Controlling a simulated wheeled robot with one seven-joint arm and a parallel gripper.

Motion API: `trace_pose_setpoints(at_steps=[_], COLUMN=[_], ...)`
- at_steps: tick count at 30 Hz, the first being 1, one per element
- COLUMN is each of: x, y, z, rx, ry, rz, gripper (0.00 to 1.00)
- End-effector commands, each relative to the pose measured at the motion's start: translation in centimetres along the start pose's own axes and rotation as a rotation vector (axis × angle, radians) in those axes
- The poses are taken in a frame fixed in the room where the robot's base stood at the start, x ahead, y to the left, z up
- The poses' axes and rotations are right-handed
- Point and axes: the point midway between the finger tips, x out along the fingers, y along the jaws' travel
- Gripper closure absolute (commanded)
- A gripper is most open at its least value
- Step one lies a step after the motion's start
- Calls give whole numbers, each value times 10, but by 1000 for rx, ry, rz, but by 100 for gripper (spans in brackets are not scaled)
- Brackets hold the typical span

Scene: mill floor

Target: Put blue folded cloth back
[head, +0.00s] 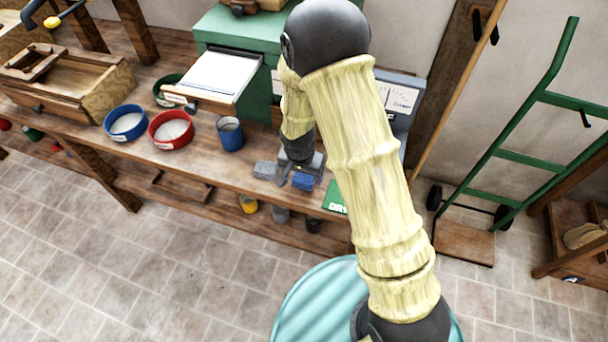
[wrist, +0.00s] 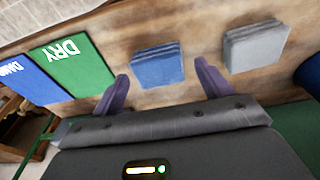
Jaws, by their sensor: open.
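The blue folded cloth (head: 303,181) lies on the wooden bench near its front edge. In the wrist view the blue cloth (wrist: 158,66) lies ahead of my gripper, between the lines of its two fingers. My gripper (head: 300,170) is over the bench, beside the blue cloth. In the wrist view my gripper (wrist: 160,85) is open, with nothing held. A grey folded cloth (wrist: 255,46) lies to the right of the blue one there. A green mat marked DRY (wrist: 77,66) and a blue mat marked DAMP (wrist: 30,75) lie to the left.
A blue cup (head: 230,133), a red-rimmed sieve (head: 170,129) and a blue-rimmed sieve (head: 126,122) stand on the bench left of my gripper. A green machine (head: 240,35) stands behind. A green hand truck (head: 520,150) stands at right.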

Motion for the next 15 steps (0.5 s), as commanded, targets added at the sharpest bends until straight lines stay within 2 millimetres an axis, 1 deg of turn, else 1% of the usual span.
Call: trace_pose_setpoints(at_steps=[15], x=[-88], y=[0], z=[-1], rx=[1], ry=[3], rz=[-3], gripper=[23])
